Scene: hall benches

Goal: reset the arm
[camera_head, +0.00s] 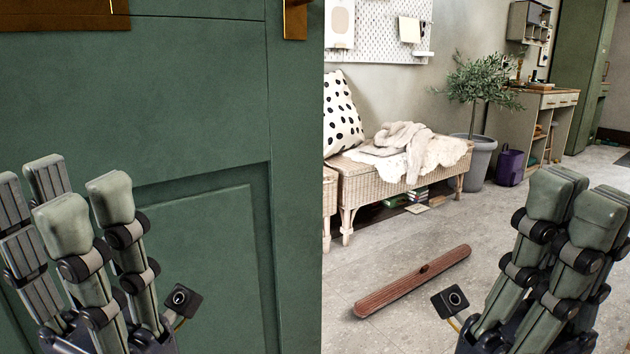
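My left gripper (58,202) is at the lower left, in front of a green panelled door or cabinet front (150,90). Its finger pairs stand apart with nothing between them, so it looks open. My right gripper (583,203) is at the lower right, in front of the tiled floor. Its near fingers point up and nothing shows in them. The far side is cut off by the picture edge, so its opening cannot be told.
A reddish-brown ridged bar (412,283) lies on the floor (385,245). Behind it stand a wicker bench (362,185) with a cream throw (410,150), a spotted cushion (342,115), a potted tree (482,160), a purple bin (510,167) and a workbench (550,105).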

